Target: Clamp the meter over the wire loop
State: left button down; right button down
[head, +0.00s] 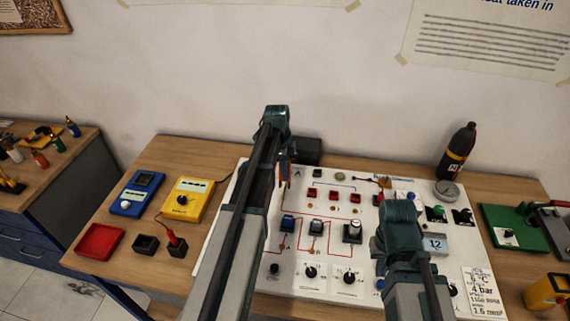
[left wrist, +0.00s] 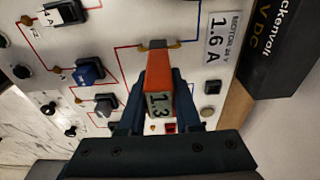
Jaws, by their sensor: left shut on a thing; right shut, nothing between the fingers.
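The orange clamp meter (left wrist: 158,88) sits between the fingers of my left gripper (left wrist: 157,118) in the left wrist view; its display reads 1.3. Its dark tip lies at the red wire loop (left wrist: 128,46) on the white panel; I cannot tell whether the jaws close around the wire. In the head view my left gripper (head: 284,160) reaches to the panel's upper left, and its arm hides most of the meter. My right gripper (head: 400,215) is shut and empty over the panel's right part; its fingertips are mostly hidden.
The white panel (head: 215,245) carries switches, knobs and red lines. Left of it are a blue meter (head: 137,190), a yellow meter (head: 186,200) and a red tray (head: 99,241). A black bottle (head: 458,150) stands at the back right, and a green board (head: 510,228) lies right.

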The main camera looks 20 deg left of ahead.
pick_arm(q)
jog(key=shift+r+p, duration=1.9)
jog(key=shift+r, duration=0.3)
jog(key=shift+f, duration=0.1)
